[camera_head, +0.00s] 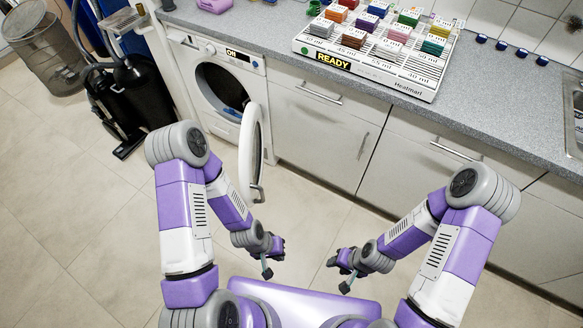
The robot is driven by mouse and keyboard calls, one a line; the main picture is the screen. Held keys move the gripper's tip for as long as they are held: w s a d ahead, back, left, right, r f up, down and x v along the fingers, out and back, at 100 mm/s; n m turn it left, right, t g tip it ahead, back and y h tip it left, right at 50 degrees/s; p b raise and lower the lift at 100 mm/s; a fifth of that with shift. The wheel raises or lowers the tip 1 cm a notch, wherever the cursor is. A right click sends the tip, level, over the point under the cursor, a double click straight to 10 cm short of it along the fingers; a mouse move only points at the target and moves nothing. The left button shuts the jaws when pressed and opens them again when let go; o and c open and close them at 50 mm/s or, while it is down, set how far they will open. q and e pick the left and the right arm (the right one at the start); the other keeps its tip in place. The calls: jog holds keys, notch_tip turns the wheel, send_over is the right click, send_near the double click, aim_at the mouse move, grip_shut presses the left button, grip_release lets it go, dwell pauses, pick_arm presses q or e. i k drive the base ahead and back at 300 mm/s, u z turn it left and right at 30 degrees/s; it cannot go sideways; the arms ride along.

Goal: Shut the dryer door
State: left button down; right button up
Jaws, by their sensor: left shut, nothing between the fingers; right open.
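My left gripper (267,268) is shut and empty, low in front of my body, below and apart from the door's lower end. My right gripper (346,284) is open and empty, to the right of the left one and away from the dryer.
A grey counter (480,100) runs along the back. It carries a white rack (380,75) marked READY with several coloured blocks. Cabinets with handles (325,125) are right of the dryer. A black vacuum cleaner (135,95) and wire basket (45,45) stand at left. The tiled floor before the dryer is free.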

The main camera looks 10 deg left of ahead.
aim_at(251, 140)
jog(key=z, duration=0.7)
jog(key=i, duration=0.4)
jog(key=u, duration=0.6)
jog(key=i, duration=0.8)
jog(key=u, duration=0.75)
